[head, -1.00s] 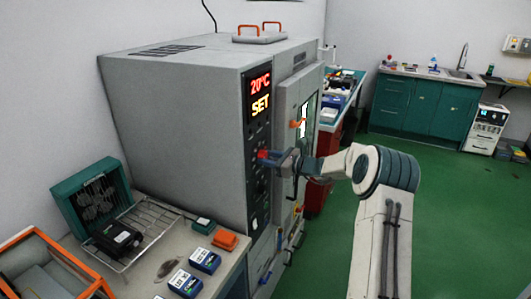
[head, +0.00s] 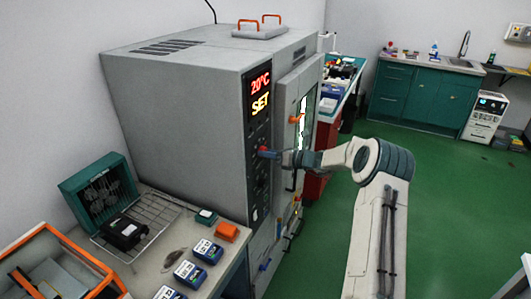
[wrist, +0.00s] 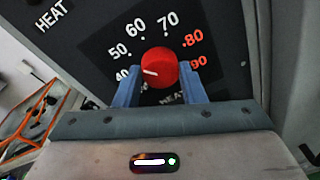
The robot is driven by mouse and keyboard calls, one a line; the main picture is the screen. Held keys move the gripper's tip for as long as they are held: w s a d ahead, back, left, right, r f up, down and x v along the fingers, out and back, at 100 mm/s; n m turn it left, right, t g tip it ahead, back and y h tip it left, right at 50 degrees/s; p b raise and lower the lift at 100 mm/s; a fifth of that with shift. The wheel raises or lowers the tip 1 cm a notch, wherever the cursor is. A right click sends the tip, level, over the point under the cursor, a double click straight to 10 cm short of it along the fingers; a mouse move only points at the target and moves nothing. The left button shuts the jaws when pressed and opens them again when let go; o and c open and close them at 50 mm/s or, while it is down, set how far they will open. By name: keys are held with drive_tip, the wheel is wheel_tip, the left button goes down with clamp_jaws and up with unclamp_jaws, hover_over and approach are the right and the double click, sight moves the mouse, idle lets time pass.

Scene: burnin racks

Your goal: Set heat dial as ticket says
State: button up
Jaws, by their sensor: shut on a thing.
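The heat dial (wrist: 160,66) is a red round knob on a dark panel marked HEAT, with numbers from 40 to 90 around it. Its white pointer line faces left in the wrist view, near 40. In the head view the red dial (head: 262,150) shows as a small spot on the front of a big grey oven (head: 180,110). My gripper (wrist: 163,80) is shut on the dial, one blue finger on each side. It also shows in the head view (head: 270,153). The oven display (head: 260,93) reads 20°C and SET. I cannot make out a ticket.
A bench (head: 150,262) at lower left carries a wire rack (head: 165,215), a black module, an orange block (head: 227,232) and several blue-and-white boxes. The oven door with orange handles is right of the panel. Green floor (head: 330,240) is clear at right.

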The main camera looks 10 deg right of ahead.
drive_tip(key=shift+w+d+r, duration=0.1)
drive_tip(key=shift+d+r, duration=0.1)
drive_tip(key=shift+r, duration=0.05)
drive_tip(key=o, duration=1)
drive_tip(key=shift+d, duration=0.2)
drive_tip(key=b+v, duration=0.4)
drive_tip(key=v, duration=0.9)
drive_tip(key=shift+s+d, duration=0.15)
drive_tip(key=shift+s, duration=0.2)
